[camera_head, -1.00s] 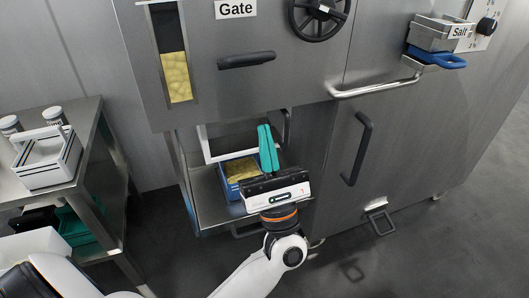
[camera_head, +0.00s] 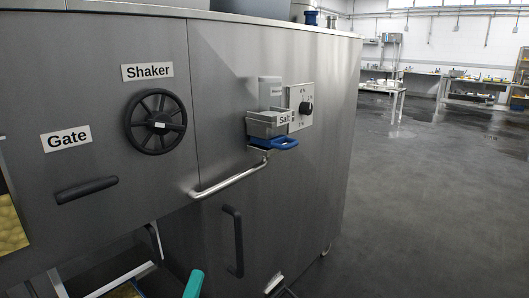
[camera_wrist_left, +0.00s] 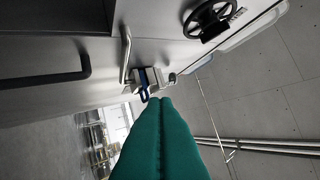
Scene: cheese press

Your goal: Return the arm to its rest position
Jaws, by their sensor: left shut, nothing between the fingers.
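My left gripper (camera_head: 194,284) shows only as a teal fingertip at the bottom edge of the head view. The rest of that arm is out of frame. In the left wrist view its two teal fingers (camera_wrist_left: 160,103) lie flat together, shut with nothing between them. The fingertips are in free space, pointing toward the salt tray (camera_wrist_left: 147,80), which looks some way off. My right gripper is in neither view.
The steel machine has a Gate handle (camera_head: 87,190), a black Shaker wheel (camera_head: 155,122), a salt tray (camera_head: 268,124) with a blue handle (camera_head: 285,142), a curved rail (camera_head: 230,180) and a black door handle (camera_head: 233,240). Open floor (camera_head: 430,200) lies to the right.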

